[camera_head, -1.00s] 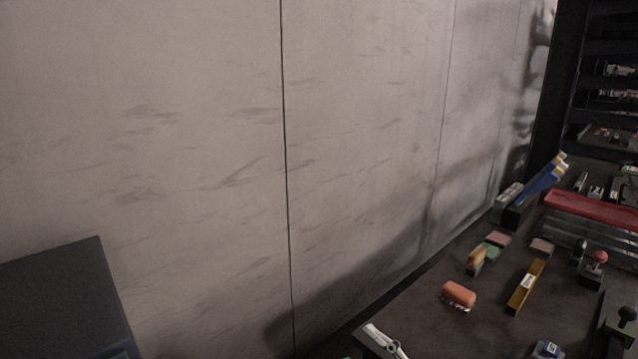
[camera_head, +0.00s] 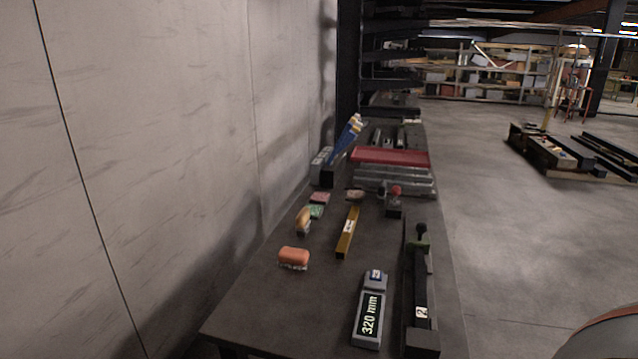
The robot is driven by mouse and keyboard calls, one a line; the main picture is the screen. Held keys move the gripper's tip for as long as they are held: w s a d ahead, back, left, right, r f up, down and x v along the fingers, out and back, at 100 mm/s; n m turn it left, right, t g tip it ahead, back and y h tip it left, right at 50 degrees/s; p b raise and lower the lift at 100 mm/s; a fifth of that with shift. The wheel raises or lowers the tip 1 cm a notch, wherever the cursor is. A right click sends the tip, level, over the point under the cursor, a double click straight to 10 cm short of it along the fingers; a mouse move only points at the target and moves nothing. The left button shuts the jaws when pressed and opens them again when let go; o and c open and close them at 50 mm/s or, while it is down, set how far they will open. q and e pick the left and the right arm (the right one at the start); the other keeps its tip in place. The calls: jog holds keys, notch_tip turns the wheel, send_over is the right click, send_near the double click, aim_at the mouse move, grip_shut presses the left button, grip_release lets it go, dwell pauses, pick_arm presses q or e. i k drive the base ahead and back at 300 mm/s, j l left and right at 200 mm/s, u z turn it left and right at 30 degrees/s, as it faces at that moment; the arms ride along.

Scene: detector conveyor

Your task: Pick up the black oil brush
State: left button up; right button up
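I cannot pick out a black oil brush for certain in the head view. A brush-like block with an orange top (camera_head: 294,256) lies on the near left part of the dark table. A yellowish brush-like piece (camera_head: 303,219) lies behind it. A long black device (camera_head: 418,290) with a "2" label and a knob on top lies along the table's right side. Neither of my grippers shows in the view.
The long dark table (camera_head: 262,310) runs along a pale wall (camera_head: 200,120). It bears a "320 mm" block (camera_head: 369,318), a yellow bar (camera_head: 347,232) and a red tray (camera_head: 390,157). Open floor (camera_head: 510,240) lies to the right.

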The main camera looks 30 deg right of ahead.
aim_at(381, 197)
jog(key=z, duration=1.95)
jog(key=l+z, duration=0.2)
jog(key=i+l+z, duration=0.2)
jog(key=l, duration=0.2)
jog(key=i+l, duration=0.15)
jog(key=l, duration=0.15)
jog(key=i+l, duration=0.1)
jog(key=l, duration=0.2)
jog(key=i+l, duration=0.15)
jog(key=l, duration=0.15)
jog(key=i+l, duration=0.2)
jog(key=i, duration=0.2)
jog(key=i+l+z, duration=0.1)
jog(key=i, duration=0.3)
jog(key=i+l, duration=0.3)
jog(key=i+u, duration=0.35)
jog(key=i+l+u, duration=0.1)
jog(key=i+u, duration=0.25)
jog(key=i+l+u, duration=0.15)
jog(key=i+u, duration=0.25)
jog(key=k, duration=0.05)
